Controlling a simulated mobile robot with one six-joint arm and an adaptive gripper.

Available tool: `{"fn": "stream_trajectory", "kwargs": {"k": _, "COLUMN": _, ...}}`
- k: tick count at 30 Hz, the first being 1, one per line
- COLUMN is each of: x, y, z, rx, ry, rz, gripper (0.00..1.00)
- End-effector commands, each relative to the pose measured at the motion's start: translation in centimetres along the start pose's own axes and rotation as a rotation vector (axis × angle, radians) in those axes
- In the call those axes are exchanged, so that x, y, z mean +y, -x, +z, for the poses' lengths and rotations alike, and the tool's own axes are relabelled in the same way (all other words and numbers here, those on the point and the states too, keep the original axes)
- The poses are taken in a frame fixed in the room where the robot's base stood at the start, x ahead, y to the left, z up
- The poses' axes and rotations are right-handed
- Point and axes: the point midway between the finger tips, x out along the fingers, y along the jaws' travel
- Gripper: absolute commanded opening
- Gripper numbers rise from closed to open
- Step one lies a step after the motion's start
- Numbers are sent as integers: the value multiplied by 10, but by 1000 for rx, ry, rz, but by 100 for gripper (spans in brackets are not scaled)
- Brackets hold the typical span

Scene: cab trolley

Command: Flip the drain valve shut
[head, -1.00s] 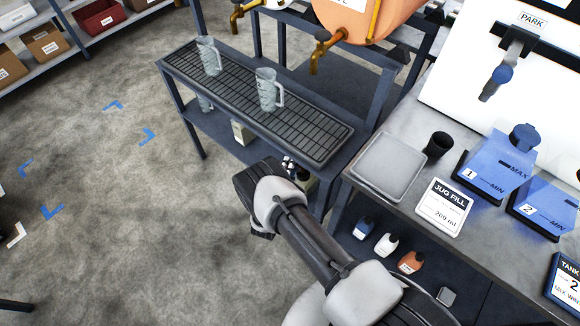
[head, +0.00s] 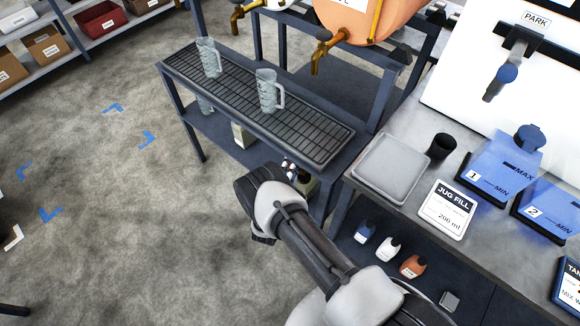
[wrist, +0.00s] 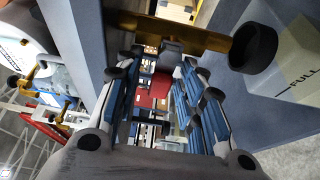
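A brass pipe (wrist: 205,38) with a black round end (wrist: 254,48) runs across the top of the wrist view; it looks like the drain valve. I see no clear contact. A red patch (wrist: 160,88) shows between the fingers; I cannot tell whether it belongs to the valve or the background. In the head view my arm hides the gripper, and I cannot make out the valve.
A pale container marked FULL (wrist: 299,62) is close at the right of the wrist view. In the head view, a drip-tray bench (head: 325,150) with two clear jugs (head: 270,92) stands beyond my arm. Small bottles (head: 388,247) sit under the right worktop. Floor at left is open.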

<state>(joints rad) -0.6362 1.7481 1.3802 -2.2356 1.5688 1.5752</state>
Motion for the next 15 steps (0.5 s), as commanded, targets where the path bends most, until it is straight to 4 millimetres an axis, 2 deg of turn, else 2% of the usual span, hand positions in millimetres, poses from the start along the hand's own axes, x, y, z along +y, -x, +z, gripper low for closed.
{"fn": "stream_trajectory", "kwargs": {"k": 9, "x": 0, "y": 4, "z": -1, "rx": 1, "ry": 1, "rz": -1, "gripper": 37}}
{"fn": "stream_trajectory", "kwargs": {"k": 11, "x": 0, "y": 9, "z": -1, "rx": 2, "ry": 2, "rz": -1, "gripper": 37}}
{"fn": "stream_trajectory", "kwargs": {"k": 15, "x": -1, "y": 34, "z": -2, "rx": 5, "ry": 4, "rz": -3, "gripper": 37}}
